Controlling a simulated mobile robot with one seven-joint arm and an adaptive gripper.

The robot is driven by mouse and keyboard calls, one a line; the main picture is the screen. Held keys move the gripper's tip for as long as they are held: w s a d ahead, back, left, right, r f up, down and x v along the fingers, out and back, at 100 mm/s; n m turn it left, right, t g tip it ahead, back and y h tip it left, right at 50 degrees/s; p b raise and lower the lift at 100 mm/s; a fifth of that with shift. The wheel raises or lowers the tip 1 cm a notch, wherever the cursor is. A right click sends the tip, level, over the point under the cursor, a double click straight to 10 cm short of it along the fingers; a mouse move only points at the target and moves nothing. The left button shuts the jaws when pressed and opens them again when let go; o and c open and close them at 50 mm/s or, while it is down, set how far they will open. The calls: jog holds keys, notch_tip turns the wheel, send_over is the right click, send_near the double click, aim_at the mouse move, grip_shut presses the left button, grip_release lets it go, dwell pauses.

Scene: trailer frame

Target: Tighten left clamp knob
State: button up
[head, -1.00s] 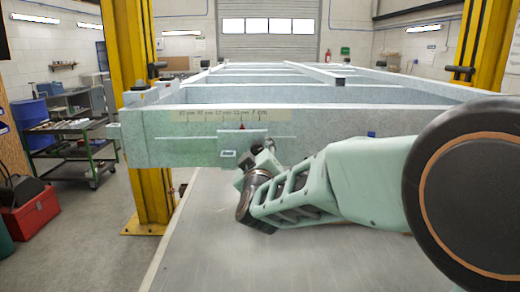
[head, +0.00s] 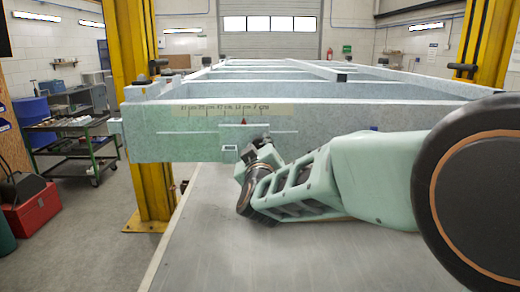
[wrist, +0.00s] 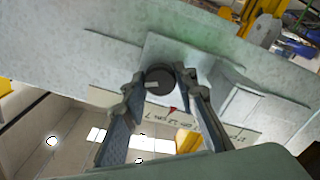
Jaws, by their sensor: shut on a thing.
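A dark round knob (wrist: 160,80) with a pale mark on its face sits on a light plate (wrist: 188,58) on the frame's front beam in the wrist view. My gripper (wrist: 161,83) has one finger on each side of the knob and is shut on it. The knob is hidden there behind the gripper. A scale strip (head: 215,109) and a small red pointer (head: 243,121) lie above the gripper; the pointer (wrist: 172,109) also shows in the wrist view.
The pale frame (head: 420,93) with cross members stretches away behind the beam. Yellow posts (head: 153,205) stand at both sides. A tool cart (head: 75,145) and a red box (head: 35,210) are at the left. The grey surface below the beam is clear.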

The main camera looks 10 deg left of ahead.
jog(key=shift+f+m+b, duration=0.25)
jog(key=shift+m+b, duration=0.95)
jog(key=shift+b, duration=0.05)
jog(key=m+b, duration=0.3)
jog(key=m, duration=0.1)
jog(key=shift+m+b, duration=0.3)
jog(key=shift+b, duration=0.05)
jog(key=m+b, duration=0.4)
jog(key=m, duration=0.2)
jog(key=shift+r, duration=0.1)
jog(key=m+b, duration=0.3)
jog(key=m, duration=0.2)
jog(key=shift+m, duration=0.4)
jog(key=shift+r+m+b, duration=0.15)
jog(key=shift+m+b, duration=0.75)
jog(key=shift+m, duration=1.2)
jog(key=o, duration=1.2)
